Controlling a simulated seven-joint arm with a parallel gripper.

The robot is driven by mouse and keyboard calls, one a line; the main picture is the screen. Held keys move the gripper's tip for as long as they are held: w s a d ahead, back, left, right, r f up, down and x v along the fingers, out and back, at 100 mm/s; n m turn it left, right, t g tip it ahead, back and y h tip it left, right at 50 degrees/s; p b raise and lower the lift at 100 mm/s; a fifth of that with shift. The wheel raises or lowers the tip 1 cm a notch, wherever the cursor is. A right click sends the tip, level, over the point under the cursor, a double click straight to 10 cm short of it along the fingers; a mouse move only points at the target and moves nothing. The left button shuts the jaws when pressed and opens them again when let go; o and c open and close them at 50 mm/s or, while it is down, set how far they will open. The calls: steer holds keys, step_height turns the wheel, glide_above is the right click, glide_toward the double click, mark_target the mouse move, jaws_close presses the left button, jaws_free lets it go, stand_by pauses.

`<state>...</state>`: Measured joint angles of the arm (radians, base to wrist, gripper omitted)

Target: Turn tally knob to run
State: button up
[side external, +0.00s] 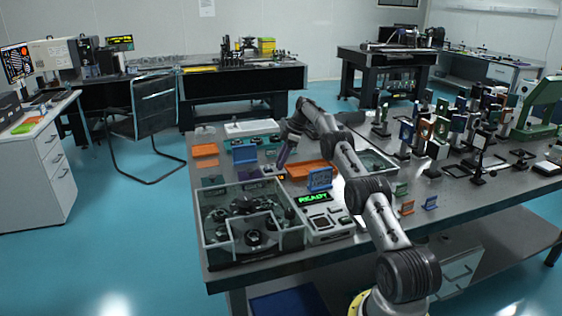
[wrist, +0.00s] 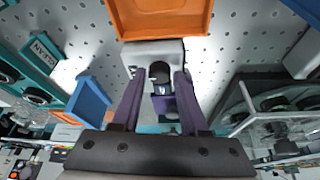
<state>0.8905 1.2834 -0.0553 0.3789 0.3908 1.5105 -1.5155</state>
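In the wrist view a black round knob (wrist: 160,70) with a small white mark sits on a pale grey box (wrist: 145,52). I take it for the tally knob; its run label cannot be read. My gripper (wrist: 160,82) is open, its two purple fingers apart, with the knob showing between their tips. I cannot tell whether the fingers touch it. In the side external view my gripper (side external: 283,156) points down at the table near a small dark unit with an orange light (side external: 281,177); the knob is too small to make out there.
An orange tray (side external: 310,170) lies beside my gripper and also shows in the wrist view (wrist: 160,35). A blue framed sign (side external: 320,180) and a box with a green READY display (side external: 313,197) stand nearby. A clear-walled bin (side external: 218,245) holds dark parts.

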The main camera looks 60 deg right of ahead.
steer(key=shift+m, duration=0.3)
steer(key=m, duration=0.1)
steer(key=m+h, duration=0.1)
steer(key=m, duration=0.1)
steer(key=shift+a+m+t+h, duration=0.15)
steer(key=shift+m+t+h, duration=0.15)
steer(key=m+h, duration=0.2)
steer(key=m, duration=0.3)
steer(key=shift+a, duration=0.1)
steer(key=m+h, duration=0.1)
steer(key=m, duration=0.3)
steer(key=m+h, duration=0.1)
steer(key=m, duration=0.1)
steer(key=m+g, duration=0.1)
steer(key=m, duration=0.1)
steer(key=shift+w+m+g+h, duration=0.15)
steer(key=shift+m+g+h, duration=0.15)
steer(key=shift+m+h, duration=0.1)
steer(key=v, duration=1.5)
steer(key=w+a+r+n+t, duration=0.2)
steer(key=a+r, duration=0.9)
steer(key=a, duration=0.1)
steer(key=shift+w, duration=0.2)
steer(key=shift+a+r, duration=0.1)
steer(key=shift+a, duration=0.05)
